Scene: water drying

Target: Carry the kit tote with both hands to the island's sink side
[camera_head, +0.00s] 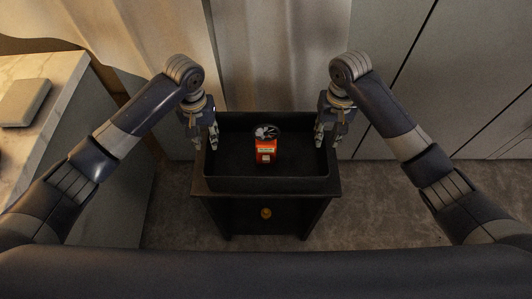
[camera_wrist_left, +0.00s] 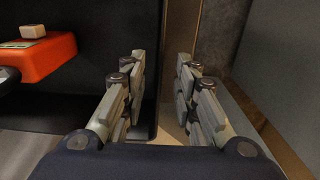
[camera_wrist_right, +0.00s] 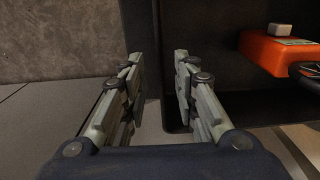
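The kit tote (camera_head: 265,184), a black open-topped bin, sits level on a small dark cabinet. An orange-red box with a pale label (camera_head: 265,155) and a black round fan-like item (camera_head: 267,132) are inside it. My left gripper (camera_head: 205,145) points down at the tote's left wall; my right gripper (camera_head: 327,145) points down at its right wall. In the left wrist view the fingers (camera_wrist_left: 160,75) are apart, with the tote's wall edge showing between them. The right wrist view shows the same at the other wall, fingers (camera_wrist_right: 160,75) apart. No sink shows.
The dark cabinet (camera_head: 266,213) has a brass knob and stands on brown floor. A marble-topped counter (camera_head: 60,75) with a grey flat block (camera_head: 25,101) is at left. A curtain (camera_head: 270,55) and grey panels (camera_head: 460,70) stand close behind. Floor at right is clear.

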